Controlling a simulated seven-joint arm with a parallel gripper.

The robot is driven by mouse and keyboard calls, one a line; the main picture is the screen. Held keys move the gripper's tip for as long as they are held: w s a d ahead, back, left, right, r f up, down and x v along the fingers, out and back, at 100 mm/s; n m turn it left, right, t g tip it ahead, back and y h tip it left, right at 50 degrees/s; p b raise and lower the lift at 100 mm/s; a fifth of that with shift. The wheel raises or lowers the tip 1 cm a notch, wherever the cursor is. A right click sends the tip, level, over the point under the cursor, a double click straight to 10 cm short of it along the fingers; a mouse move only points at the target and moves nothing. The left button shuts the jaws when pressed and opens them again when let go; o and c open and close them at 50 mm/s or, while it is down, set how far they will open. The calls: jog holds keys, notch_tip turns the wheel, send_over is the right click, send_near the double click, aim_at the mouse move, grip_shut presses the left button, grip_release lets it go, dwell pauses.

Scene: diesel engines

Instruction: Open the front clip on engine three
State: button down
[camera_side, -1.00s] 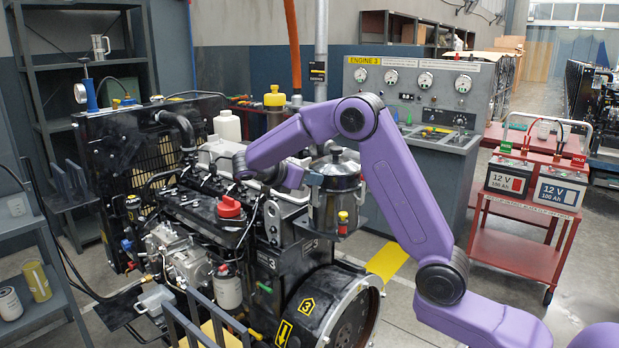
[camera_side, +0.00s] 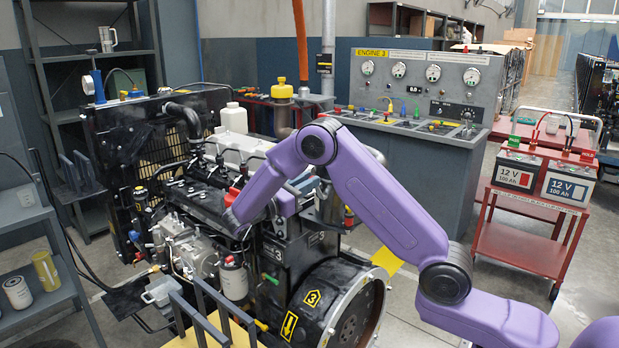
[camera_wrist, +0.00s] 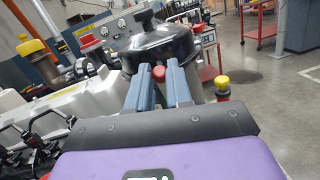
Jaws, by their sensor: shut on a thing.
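Engine three (camera_side: 205,200) is a dark diesel engine with a yellow "3" mark on its flywheel housing. A metal canister (camera_side: 328,207) stands at its side, largely hidden behind my arm in the side view. In the wrist view its domed black lid (camera_wrist: 165,45) lies just beyond my gripper (camera_wrist: 157,77). The two blue-grey fingers are around a red-knobbed clip (camera_wrist: 158,73) at the lid's rim, shut on it. The clip's lower part is hidden. Another clip with a red and yellow knob (camera_wrist: 222,86) is to the right, outside the fingers; it also shows in the side view (camera_side: 348,216).
A white engine cover (camera_wrist: 70,105) and a yellow-capped filler (camera_wrist: 33,48) are left of my gripper. The engine three control panel (camera_side: 430,90) stands behind. A red battery cart (camera_side: 525,230) is at the right, with open floor before it.

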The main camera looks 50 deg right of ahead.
jog(key=shift+w+a+f+h, duration=0.1)
jog(key=shift+a+f+h, duration=0.3)
jog(key=shift+h, duration=0.2)
jog(key=c, duration=1.1)
grip_release()
jog(key=shift+v, duration=5.95)
